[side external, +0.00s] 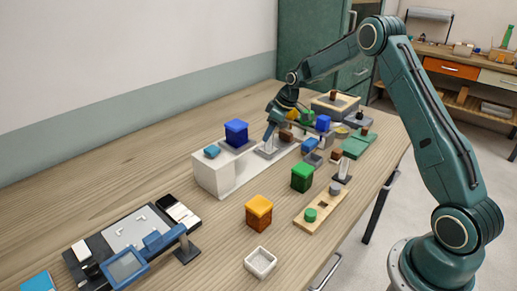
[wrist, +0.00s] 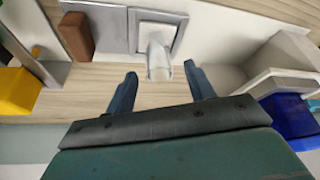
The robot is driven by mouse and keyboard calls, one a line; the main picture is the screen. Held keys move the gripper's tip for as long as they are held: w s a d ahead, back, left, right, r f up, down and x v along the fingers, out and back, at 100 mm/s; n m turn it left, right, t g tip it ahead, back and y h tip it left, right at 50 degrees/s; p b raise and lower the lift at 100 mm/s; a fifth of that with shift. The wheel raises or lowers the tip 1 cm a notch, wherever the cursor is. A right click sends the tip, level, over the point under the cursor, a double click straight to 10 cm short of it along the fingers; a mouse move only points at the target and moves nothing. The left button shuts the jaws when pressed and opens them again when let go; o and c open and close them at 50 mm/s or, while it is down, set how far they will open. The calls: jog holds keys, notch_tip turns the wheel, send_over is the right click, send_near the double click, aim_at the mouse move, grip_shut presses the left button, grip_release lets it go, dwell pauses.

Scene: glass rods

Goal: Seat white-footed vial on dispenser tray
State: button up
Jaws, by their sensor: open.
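A clear glass vial (wrist: 158,62) stands out from a white square foot (wrist: 153,28) in the wrist view. The foot lies within the grey square tray (wrist: 180,35), and looks level with it. My gripper (wrist: 160,76) is open, with one blue finger on each side of the vial's free end and a gap on both sides. In the side view my gripper (side external: 267,143) is low over the grey tray on the long white block (side external: 222,176). The vial is too small to make out there.
A blue cube (side external: 236,132) stands on the white block close to my gripper. A brown block (wrist: 76,36) and a yellow block (wrist: 18,91) are left in the wrist view. Green (side external: 302,177) and orange (side external: 259,212) cubes stand nearer.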

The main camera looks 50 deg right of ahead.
jog(key=v, duration=1)
jog(key=shift+r, duration=0.15)
jog(key=shift+s, duration=0.2)
jog(key=s+a+r+m+h, duration=0.1)
jog(key=s+a+r+m, duration=0.1)
jog(key=s+a+r, duration=1.3)
jog(key=s+a+f+m, duration=0.1)
jog(key=s+a+f, duration=0.1)
jog(key=s, duration=0.8)
jog(key=s+a+f+m+t, duration=0.1)
jog(key=s+a+f, duration=0.1)
jog(key=s, duration=0.8)
jog(key=shift+s+f+m+t+h, duration=0.2)
jog(key=shift+f+m+t+h, duration=0.1)
jog(key=shift+f+h, duration=0.15)
